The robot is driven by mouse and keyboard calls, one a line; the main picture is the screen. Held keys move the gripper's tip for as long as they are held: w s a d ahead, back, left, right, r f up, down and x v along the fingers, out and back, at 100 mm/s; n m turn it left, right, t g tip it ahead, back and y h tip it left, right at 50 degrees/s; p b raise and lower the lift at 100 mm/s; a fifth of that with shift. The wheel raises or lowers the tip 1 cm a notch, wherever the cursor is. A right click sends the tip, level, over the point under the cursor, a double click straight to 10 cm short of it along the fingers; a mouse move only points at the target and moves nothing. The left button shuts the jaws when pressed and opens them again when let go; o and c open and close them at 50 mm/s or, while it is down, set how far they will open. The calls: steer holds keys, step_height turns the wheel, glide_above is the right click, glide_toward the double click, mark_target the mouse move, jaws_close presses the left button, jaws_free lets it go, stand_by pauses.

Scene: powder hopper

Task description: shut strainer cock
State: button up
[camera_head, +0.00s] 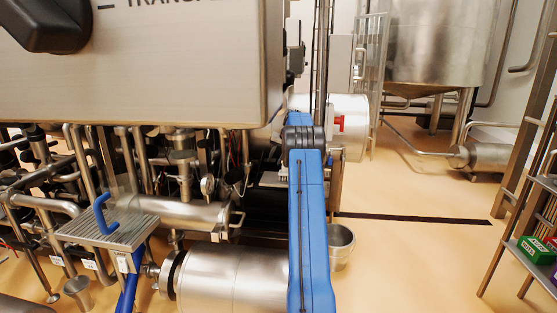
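I cannot pick out the strainer cock with certainty. A horizontal steel cylinder (185,212) with small pipe fittings and loop-shaped handles lies under the large steel housing, and it may be the strainer. No cock lever can be read clearly among the crowded pipes around it. My blue arm rises through the middle of the view and hides part of the pipework. My gripper does not show.
The large steel housing (150,75) overhangs the pipework. A steel motor drum (225,280) lies low in front. A metal bucket (341,243) stands right of my arm. A shelf rack (515,240) with green and red boxes stands at right. The floor between is open.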

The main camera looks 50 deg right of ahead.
steer(key=shift+s+d+r, duration=0.15)
steer(key=shift+s+r, duration=0.1)
steer(key=shift+s, duration=0.2)
steer(key=shift+s+d+r, duration=0.15)
steer(key=shift+s+r, duration=0.1)
steer(key=shift+s, duration=0.2)
